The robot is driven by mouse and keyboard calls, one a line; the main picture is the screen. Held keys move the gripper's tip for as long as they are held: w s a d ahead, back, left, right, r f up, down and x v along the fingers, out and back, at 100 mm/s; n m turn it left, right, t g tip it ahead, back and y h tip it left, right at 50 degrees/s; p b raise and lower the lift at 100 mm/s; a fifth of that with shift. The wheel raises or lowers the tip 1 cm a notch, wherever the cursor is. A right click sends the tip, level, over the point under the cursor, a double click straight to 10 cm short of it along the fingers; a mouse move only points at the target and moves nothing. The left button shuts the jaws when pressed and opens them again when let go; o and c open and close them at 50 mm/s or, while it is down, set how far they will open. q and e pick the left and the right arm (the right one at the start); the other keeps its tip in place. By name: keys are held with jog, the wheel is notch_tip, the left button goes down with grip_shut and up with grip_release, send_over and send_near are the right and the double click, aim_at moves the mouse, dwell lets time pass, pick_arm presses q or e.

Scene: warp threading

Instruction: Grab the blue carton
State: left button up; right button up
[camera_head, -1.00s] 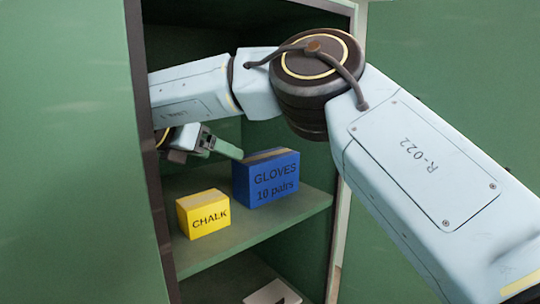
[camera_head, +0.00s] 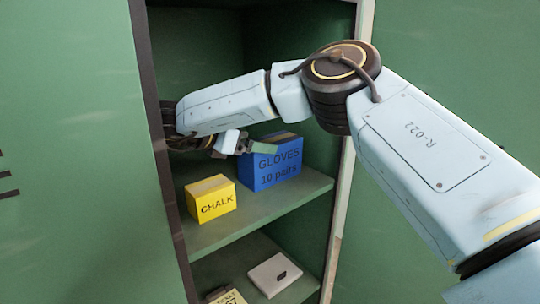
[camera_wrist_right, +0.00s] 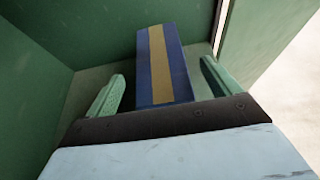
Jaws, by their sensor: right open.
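The blue carton (camera_head: 272,167), marked "GLOVES 10 pairs", stands upright on a green cabinet shelf (camera_head: 270,207). My right gripper (camera_head: 256,148) is open at the carton's top left, with one green finger showing in front of its upper front face. In the right wrist view the carton's blue top with a tan strip (camera_wrist_right: 160,62) shows between the two open fingers (camera_wrist_right: 160,88). A gap shows on each side, and I see no contact. The carton's near end is hidden by the gripper body there. My left gripper is not in view.
A yellow chalk box (camera_head: 211,200) stands left of the carton on the same shelf. A pale box (camera_head: 275,275) and a partly cut-off cream item (camera_head: 228,296) lie on the shelf below. The cabinet's right frame (camera_head: 343,190) is close to my arm.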

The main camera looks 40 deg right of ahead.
aim_at(266, 141)
jog(key=p+x, duration=0.1)
jog(key=x, duration=0.3)
jog(key=shift+r, duration=0.15)
jog(key=shift+a, duration=0.1)
jog(key=c, duration=1.6)
